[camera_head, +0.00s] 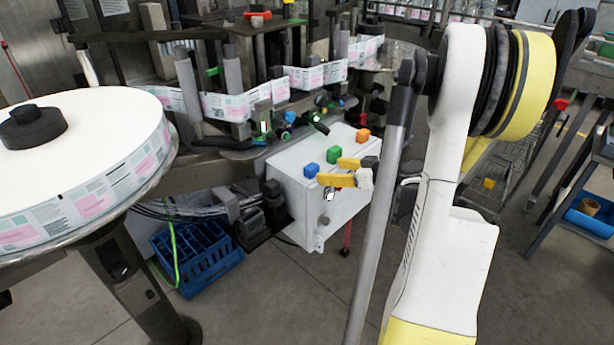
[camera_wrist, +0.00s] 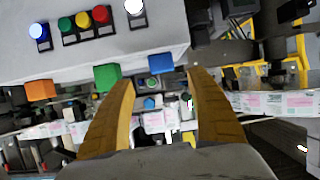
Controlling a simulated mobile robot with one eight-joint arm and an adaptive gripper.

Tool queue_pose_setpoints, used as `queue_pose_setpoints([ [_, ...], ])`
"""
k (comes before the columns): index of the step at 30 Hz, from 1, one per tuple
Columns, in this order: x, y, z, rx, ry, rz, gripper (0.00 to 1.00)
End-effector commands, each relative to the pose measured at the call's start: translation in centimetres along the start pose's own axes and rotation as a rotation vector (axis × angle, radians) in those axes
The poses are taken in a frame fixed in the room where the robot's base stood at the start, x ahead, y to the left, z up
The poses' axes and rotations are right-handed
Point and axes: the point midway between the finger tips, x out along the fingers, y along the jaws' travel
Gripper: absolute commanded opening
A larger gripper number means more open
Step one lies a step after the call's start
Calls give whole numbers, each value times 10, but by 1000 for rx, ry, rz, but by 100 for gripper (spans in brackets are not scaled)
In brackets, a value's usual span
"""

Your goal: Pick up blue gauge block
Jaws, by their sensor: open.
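The blue gauge block (camera_head: 311,170) sits on top of the light grey box, near its front left corner. In the wrist view the blue block (camera_wrist: 161,63) shows just beyond and between my fingertips. My gripper (camera_head: 328,170) has two yellow fingers, spread apart and empty, and it points at the blue block from the right. The fingers (camera_wrist: 161,77) also show in the wrist view, with nothing between them. The green block (camera_head: 333,155) is close behind the blue one, near one finger. The orange block (camera_head: 362,135) is farther back.
The grey box (camera_head: 300,195) carries several coloured lamps or buttons, seen in the wrist view (camera_wrist: 83,21). A label web (camera_head: 240,103) and rollers run behind the box. A large label reel (camera_head: 90,115) is at left. A blue crate (camera_head: 195,258) stands on the floor.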

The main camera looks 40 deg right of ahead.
Motion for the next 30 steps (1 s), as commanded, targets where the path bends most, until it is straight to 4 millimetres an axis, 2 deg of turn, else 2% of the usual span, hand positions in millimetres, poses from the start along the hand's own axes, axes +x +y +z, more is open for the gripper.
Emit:
queue_pose_setpoints([
  [3, 21, -1, 2, -1, -1, -3, 66],
  [11, 39, -2, 1, -1, -2, -3, 66],
  [18, 76, -5, 0, 0, -2, -3, 66],
  [21, 83, -4, -2, 0, -2, -1, 66],
  [26, 82, -4, -3, 1, -2, 0, 66],
  [29, 82, -4, -3, 1, -2, 0, 40],
  [30, 82, -4, -3, 1, -2, 0, 27],
])
